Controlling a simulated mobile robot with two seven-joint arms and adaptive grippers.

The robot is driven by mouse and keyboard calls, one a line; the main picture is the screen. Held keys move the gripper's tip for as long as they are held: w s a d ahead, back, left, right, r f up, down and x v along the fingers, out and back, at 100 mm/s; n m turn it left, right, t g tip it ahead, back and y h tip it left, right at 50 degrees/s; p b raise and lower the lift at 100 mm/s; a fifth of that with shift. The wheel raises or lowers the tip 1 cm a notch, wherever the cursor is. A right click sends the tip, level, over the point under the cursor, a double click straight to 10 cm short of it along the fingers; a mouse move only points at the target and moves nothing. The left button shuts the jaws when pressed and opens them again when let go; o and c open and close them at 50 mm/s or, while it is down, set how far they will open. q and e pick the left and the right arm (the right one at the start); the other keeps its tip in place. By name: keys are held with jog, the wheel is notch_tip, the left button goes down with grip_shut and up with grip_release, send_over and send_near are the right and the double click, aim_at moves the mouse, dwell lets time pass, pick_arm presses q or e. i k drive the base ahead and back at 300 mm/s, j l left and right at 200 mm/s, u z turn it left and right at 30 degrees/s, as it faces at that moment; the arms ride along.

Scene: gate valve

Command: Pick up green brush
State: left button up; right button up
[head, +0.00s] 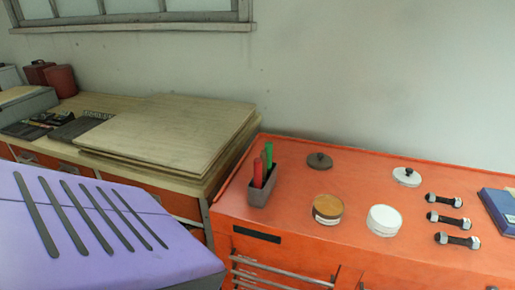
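The green brush (268,157) stands upright in a small grey metal holder (262,193) on the left part of the orange cabinet top. Only its green upper part shows; its lower end is hidden in the holder. A red-handled item (258,171) stands in the same holder, just left of and in front of the green one. Neither of my grippers shows in the head view.
The orange cabinet top (345,180) also bears round lids, a brown-topped tin (328,207), a white tin (384,220), several black bolts (447,220) and a blue box (499,212). Stacked boards (170,130) and a purple-covered surface (110,250) lie left.

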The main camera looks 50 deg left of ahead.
aim_at(268, 145)
jog(key=u, duration=1.45)
jog(key=i+j, duration=0.1)
jog(key=j, duration=0.9)
